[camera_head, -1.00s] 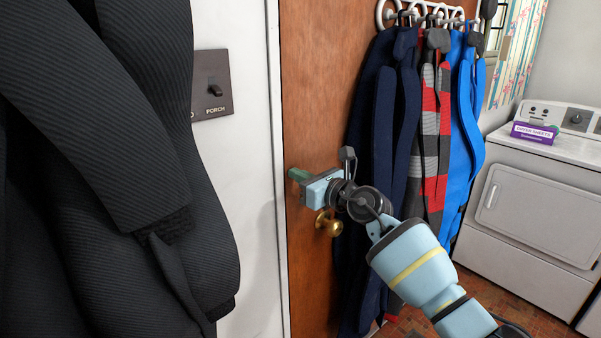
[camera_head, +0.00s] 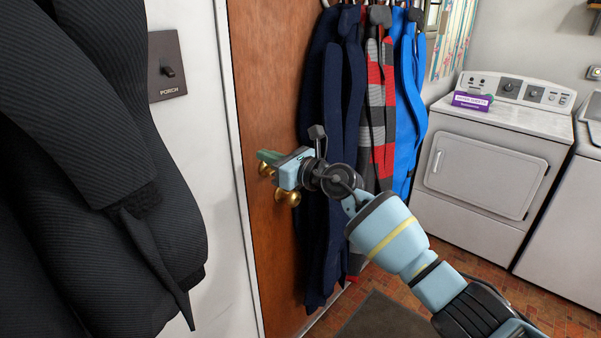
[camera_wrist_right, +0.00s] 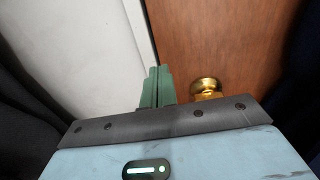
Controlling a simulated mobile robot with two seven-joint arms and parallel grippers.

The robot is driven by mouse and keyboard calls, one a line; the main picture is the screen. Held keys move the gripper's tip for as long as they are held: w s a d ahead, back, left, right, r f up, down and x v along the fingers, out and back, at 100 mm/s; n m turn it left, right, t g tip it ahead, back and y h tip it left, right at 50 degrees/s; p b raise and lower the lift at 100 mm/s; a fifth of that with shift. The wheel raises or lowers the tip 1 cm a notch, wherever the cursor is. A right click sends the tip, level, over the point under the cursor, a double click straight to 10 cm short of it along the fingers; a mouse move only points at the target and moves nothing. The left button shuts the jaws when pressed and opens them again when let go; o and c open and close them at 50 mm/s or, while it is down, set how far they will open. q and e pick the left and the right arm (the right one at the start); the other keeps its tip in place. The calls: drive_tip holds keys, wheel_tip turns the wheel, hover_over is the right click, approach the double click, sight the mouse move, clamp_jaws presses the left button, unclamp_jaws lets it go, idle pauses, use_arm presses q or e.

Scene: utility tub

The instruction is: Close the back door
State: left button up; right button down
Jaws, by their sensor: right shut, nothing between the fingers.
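The brown wooden back door (camera_head: 260,95) stands at the middle left in the head view, its left edge along the white frame (camera_head: 232,150). Whether it is fully flush with the frame I cannot tell. A brass knob (camera_head: 290,197) is on the door near that edge; it also shows in the right wrist view (camera_wrist_right: 206,87). My right gripper (camera_head: 268,157) is shut and empty, its green fingers at the door face just above the knob. In the right wrist view the fingers (camera_wrist_right: 157,87) are together, left of the knob, near the door's edge. My left gripper is not in view.
Coats (camera_head: 335,140) hang on the door's right side. A white dryer (camera_head: 490,160) stands at the right. A dark mat (camera_head: 385,320) lies on the brick-patterned floor.

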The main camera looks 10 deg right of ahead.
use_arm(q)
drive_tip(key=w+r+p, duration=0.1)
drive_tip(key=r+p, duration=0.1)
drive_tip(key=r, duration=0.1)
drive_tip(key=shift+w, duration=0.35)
use_arm(e)
drive_tip(key=v, duration=0.8)
drive_tip(key=shift+s+d+f, duration=0.25)
drive_tip(key=shift+d, duration=0.05)
